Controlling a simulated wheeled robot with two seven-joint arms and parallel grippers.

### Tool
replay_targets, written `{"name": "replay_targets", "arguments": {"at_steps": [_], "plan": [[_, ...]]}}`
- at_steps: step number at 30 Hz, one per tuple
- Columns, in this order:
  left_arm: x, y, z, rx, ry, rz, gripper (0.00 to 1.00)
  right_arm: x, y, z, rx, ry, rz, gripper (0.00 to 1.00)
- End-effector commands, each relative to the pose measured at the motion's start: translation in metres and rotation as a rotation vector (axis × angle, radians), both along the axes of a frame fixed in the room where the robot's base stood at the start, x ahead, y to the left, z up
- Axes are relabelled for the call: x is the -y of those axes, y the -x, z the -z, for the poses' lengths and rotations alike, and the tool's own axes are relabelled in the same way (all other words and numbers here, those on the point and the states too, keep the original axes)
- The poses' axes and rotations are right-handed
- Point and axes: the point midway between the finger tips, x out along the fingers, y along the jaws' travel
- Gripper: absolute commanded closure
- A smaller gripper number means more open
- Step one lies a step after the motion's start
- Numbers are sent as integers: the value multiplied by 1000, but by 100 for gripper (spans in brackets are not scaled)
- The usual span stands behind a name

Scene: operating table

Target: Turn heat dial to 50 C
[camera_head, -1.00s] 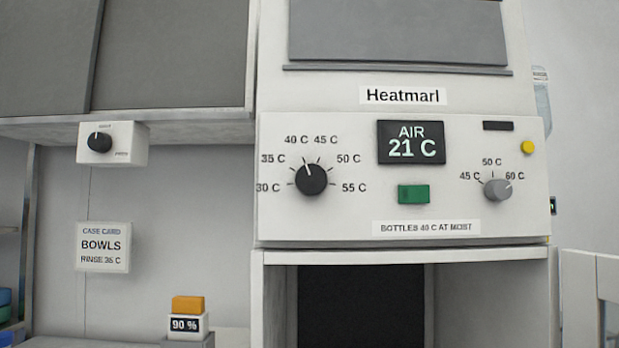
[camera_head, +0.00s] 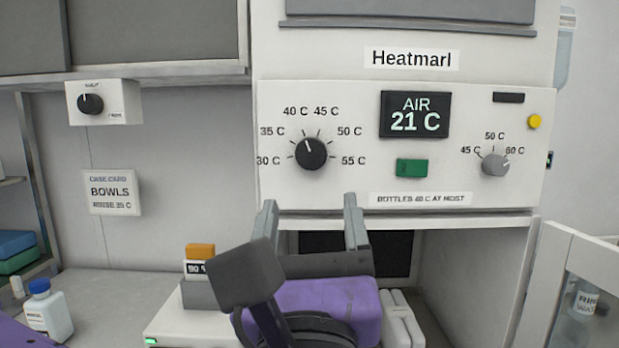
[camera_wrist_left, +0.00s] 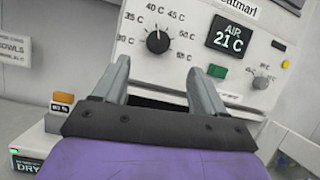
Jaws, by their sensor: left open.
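The heat dial (camera_head: 311,153) is a round black knob on the white Heatmarl panel (camera_head: 360,185). Its white mark points up and slightly left, near 40 C on a scale from 30 C to 55 C. It also shows in the left wrist view (camera_wrist_left: 158,41). My left gripper (camera_head: 310,215) is open and empty, its two grey fingers pointing up below the dial and apart from it. The fingers also show in the left wrist view (camera_wrist_left: 158,85), below the dial. The display (camera_head: 415,114) reads AIR 21 C. My right gripper is out of view.
A second, grey dial (camera_head: 495,164) sits at the panel's right, with a green button (camera_head: 411,168) between the dials. A small box with a black knob (camera_head: 90,104), a BOWLS card (camera_head: 110,191) and a white bottle (camera_head: 47,310) are at left. An open door (camera_head: 570,270) stands at right.

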Motion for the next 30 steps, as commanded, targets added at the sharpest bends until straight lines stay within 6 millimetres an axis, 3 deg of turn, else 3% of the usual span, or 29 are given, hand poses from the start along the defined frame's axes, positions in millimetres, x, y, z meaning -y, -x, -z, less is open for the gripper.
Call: {"name": "replay_targets", "arguments": {"at_steps": [5,12,18,28,30], "plan": [[-2,-15,-7,-12,56,12,29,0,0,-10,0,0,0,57],[-1,-66,-29,-15,52,11,29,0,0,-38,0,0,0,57],[0,-93,-37,-13,49,12,29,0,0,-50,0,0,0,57],[1,-98,-37,-10,46,13,29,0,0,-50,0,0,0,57],[1,-98,-37,-10,46,13,51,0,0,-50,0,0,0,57]]}}
